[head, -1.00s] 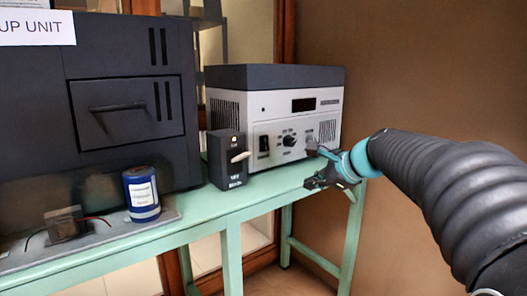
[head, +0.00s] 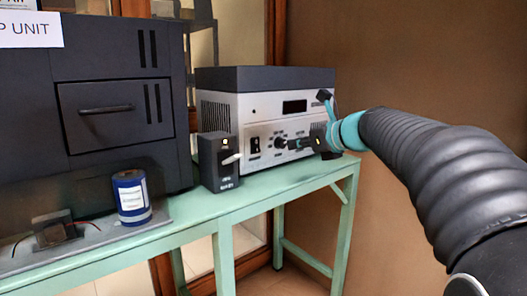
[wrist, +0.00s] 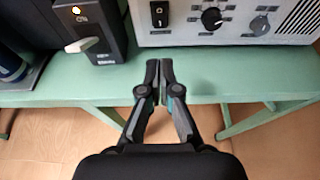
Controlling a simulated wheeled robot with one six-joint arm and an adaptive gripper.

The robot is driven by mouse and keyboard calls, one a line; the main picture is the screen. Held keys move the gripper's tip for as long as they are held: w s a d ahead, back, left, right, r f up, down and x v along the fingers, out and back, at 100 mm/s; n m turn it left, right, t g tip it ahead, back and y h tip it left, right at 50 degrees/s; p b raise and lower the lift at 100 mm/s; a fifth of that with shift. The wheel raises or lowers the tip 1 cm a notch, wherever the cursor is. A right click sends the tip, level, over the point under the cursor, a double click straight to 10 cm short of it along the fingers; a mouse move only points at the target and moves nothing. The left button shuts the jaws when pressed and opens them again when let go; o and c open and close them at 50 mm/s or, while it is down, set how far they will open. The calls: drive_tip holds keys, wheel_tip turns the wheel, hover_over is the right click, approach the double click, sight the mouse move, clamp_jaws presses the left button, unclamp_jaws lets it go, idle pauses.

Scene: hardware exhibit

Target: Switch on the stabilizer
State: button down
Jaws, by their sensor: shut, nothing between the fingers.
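A light grey unit with a dark lid (head: 225,105) stands on the green table, its display (head: 294,107) dark. I cannot read its label, so I cannot confirm it is the stabilizer. Its front has a black rocker switch (head: 255,145), also in the wrist view (wrist: 160,14), and a round knob (head: 280,143), also in the wrist view (wrist: 212,18). I cannot tell the rocker's position. My gripper (wrist: 159,78) is shut and empty, in front of the panel and apart from the rocker in the wrist view.
A blue can (head: 131,200) and a large dark cabinet (head: 100,60) are farther left. The table (wrist: 105,86) is bare before the panel.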

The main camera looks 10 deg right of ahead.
sight(257, 152)
drive_tip(key=shift+w, duration=0.1)
drive_tip(key=x, duration=1.4)
drive_tip(key=shift+f, duration=0.1)
